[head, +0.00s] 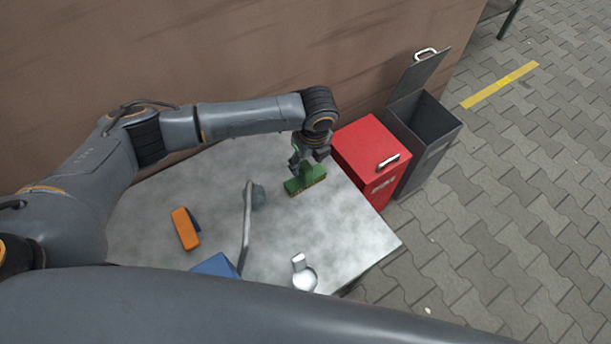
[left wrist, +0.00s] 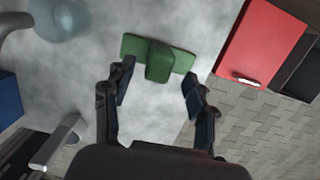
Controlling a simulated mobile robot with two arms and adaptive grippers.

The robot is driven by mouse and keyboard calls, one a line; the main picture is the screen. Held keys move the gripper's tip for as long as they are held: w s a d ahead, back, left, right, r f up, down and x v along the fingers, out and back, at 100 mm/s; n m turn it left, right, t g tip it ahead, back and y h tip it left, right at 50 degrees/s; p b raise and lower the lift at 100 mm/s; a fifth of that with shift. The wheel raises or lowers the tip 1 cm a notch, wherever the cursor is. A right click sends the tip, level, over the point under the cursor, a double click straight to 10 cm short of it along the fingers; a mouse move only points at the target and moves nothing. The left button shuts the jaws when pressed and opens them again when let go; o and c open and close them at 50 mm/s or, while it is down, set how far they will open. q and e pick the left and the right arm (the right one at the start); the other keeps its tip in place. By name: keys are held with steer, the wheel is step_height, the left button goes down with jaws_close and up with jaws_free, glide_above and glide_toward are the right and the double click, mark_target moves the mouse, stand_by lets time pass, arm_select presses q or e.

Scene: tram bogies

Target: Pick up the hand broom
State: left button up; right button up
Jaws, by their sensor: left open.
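The hand broom (head: 305,181) is green with a block-shaped body and bristles along its lower edge. It rests on the grey metal table near the table's far right side. In the left wrist view the hand broom (left wrist: 160,58) lies ahead of the fingertips, its raised middle part between their lines. My left gripper (head: 309,162) is just above and behind it in the head view. In the left wrist view the left gripper (left wrist: 157,90) has its fingers spread wide with nothing between them. My right gripper is not visible.
The table (head: 345,240) also holds an orange object (head: 185,229), a grey long-handled tool (head: 246,225), a blue object (head: 215,265) and a silver item (head: 304,275). A red box (head: 368,150) and an open grey bin (head: 425,130) stand beyond its right edge. A brown wall (head: 230,50) is behind.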

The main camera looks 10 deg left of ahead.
mark_target(306, 166)
arm_select(q)
steer(key=shift+f, duration=0.45)
steer(key=f, duration=0.3)
steer(key=shift+w+a+f, duration=0.15)
steer(key=shift+a+f, duration=0.1)
steer(key=shift+f, duration=0.3)
steer(key=c, duration=0.8)
jaws_close()
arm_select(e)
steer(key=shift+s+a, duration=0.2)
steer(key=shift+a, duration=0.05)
